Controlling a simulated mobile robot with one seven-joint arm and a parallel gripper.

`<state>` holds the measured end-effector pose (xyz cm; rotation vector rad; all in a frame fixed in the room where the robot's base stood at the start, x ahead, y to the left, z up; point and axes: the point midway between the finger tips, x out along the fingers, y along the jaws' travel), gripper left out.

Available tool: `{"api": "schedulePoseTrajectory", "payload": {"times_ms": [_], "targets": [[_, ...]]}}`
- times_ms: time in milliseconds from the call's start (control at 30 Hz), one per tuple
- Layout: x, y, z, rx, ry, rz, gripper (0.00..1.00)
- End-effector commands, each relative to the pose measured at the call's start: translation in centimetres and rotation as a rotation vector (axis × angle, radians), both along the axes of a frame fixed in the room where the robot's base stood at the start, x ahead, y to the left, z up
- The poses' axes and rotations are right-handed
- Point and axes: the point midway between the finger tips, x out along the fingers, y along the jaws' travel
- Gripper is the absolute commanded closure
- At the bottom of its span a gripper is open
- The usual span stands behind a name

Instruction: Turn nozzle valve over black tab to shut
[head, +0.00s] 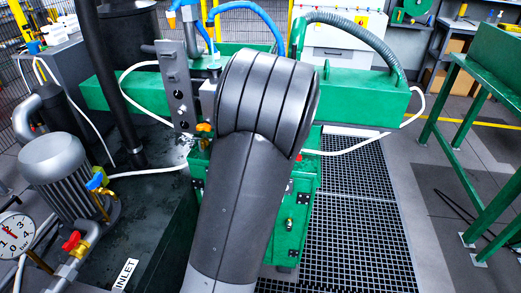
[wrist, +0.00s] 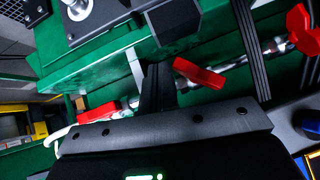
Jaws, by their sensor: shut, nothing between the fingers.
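In the wrist view, a red valve handle (wrist: 200,73) sits on a metal pipe along the green machine, just right of my gripper (wrist: 157,70). My gripper's dark fingers are shut and empty, close beside that handle; I cannot tell whether they touch it. A second red handle (wrist: 97,112) lies to the left, and another red handle (wrist: 302,30) is at the upper right. A black block (wrist: 173,20) is above the fingers; I cannot tell whether it is the black tab. In the head view my own arm hides my gripper and the area before it.
In the head view, a green box (head: 297,215) stands behind my arm, above a floor grating (head: 355,205). A motor (head: 55,170), a blue-handled valve (head: 97,181) and a red-handled valve (head: 73,242) are on the left. A green bench (head: 485,150) is at right.

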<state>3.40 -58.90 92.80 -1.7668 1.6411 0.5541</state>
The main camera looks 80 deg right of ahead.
Motion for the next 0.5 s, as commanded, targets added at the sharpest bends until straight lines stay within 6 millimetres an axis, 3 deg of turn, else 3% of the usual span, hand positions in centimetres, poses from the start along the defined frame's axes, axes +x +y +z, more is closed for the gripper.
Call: {"api": "schedulePoseTrajectory", "payload": {"times_ms": [500], "targets": [[0.46,-0.01,0.23,0.000,0.000,0.001,1.00]]}}
